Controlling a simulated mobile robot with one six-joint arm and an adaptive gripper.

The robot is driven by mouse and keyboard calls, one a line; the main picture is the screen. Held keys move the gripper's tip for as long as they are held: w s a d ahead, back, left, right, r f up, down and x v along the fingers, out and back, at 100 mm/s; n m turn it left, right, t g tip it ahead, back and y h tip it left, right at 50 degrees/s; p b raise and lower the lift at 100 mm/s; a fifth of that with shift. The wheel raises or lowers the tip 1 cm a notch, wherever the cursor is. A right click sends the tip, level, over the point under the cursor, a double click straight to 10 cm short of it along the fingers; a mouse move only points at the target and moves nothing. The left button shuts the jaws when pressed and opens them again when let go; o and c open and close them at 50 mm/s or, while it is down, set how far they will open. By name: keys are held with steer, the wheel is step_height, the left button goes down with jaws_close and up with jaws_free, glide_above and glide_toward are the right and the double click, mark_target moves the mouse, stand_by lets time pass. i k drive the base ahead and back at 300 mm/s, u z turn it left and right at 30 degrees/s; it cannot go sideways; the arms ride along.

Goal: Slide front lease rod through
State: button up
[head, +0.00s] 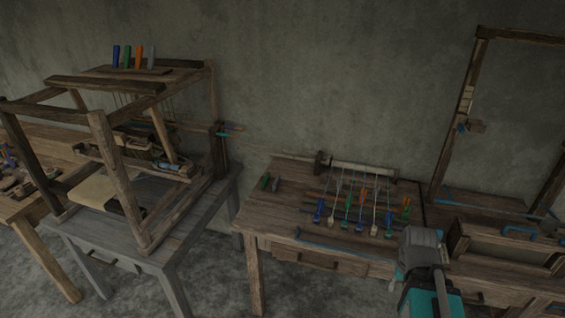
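Cords run from a pale roller (362,170) at the back of the middle table over its top, with blue, green, white and orange pieces (319,211) at their near ends. Thin brownish rods seem to lie crosswise among the cords; they are too small to tell which is the front lease rod or whether one passes fully through. A long thin blue strip or rod (345,249) runs along the table's front edge. Part of my grey and teal arm shows at the lower right, in front of the table. I see no gripper fingers there.
A wooden loom frame (103,150) stands on a grey table (190,232) at left. A tall wooden frame (464,110) and a blue handle (519,230) are at right.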

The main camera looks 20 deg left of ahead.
mark_target(330, 164)
steer(key=k, duration=0.9)
steer(key=u, duration=0.2)
steer(key=i, duration=0.4)
steer(key=u, duration=0.6)
steer(key=i, duration=0.8)
steer(key=u, duration=0.3)
steer(key=i, duration=1.5)
steer(key=z, duration=0.7)
